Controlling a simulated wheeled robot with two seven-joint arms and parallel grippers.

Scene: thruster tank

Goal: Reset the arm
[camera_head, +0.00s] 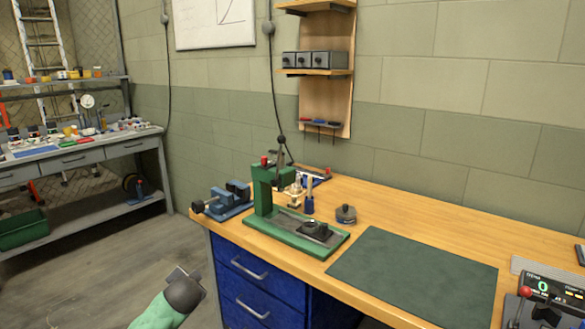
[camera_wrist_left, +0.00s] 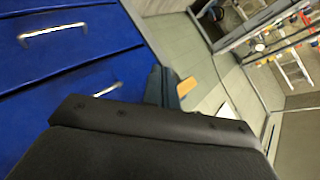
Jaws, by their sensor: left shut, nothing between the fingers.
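My left arm, with a green sleeve, enters the head view at the bottom, left of the workbench. Its dark end with the left gripper (camera_head: 184,290) is over the floor, in front of and apart from the blue drawer cabinet (camera_head: 258,285). The left gripper is shut and empty. In the left wrist view the dark gripper body (camera_wrist_left: 150,135) fills the lower part, with blue drawers (camera_wrist_left: 60,50) at the upper left. My right gripper is in neither view.
The wooden workbench (camera_head: 390,208) holds a green press (camera_head: 262,192), a blue vise (camera_head: 232,195), a dark green mat (camera_head: 415,276) and a control box (camera_head: 545,300). A grey shelf bench (camera_head: 75,158) stands at the left. Open floor lies between.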

